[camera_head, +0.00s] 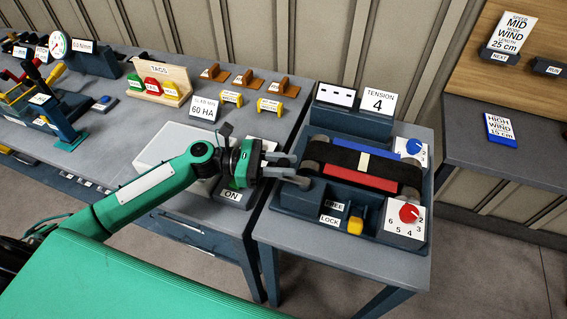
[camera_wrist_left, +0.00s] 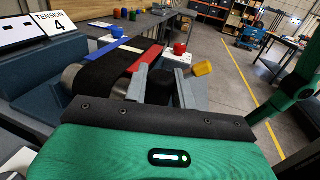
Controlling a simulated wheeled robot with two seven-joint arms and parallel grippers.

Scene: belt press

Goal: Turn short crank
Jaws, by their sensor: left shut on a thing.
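The belt press (camera_head: 310,203) stands on a grey table, with a black belt (camera_head: 345,159) over its rollers. My left gripper (camera_head: 293,166) is at the press's left end, near the front roller, its fingers pointing right. In the left wrist view, my left gripper (camera_wrist_left: 163,82) has its two grey fingers on either side of a dark round knob (camera_wrist_left: 160,88), which looks like the short crank's grip. It is shut on it. The rest of the crank is mostly hidden by the fingers. My right gripper is not in view.
The tension display (camera_head: 377,101) reads 4. A blue knob (camera_head: 413,146), a red dial (camera_head: 408,213) and a yellow lever (camera_head: 355,225) by FREE and LOCK labels sit on the press. A bench (camera_head: 110,150) with several items stands left; a shelf (camera_head: 500,150) stands right.

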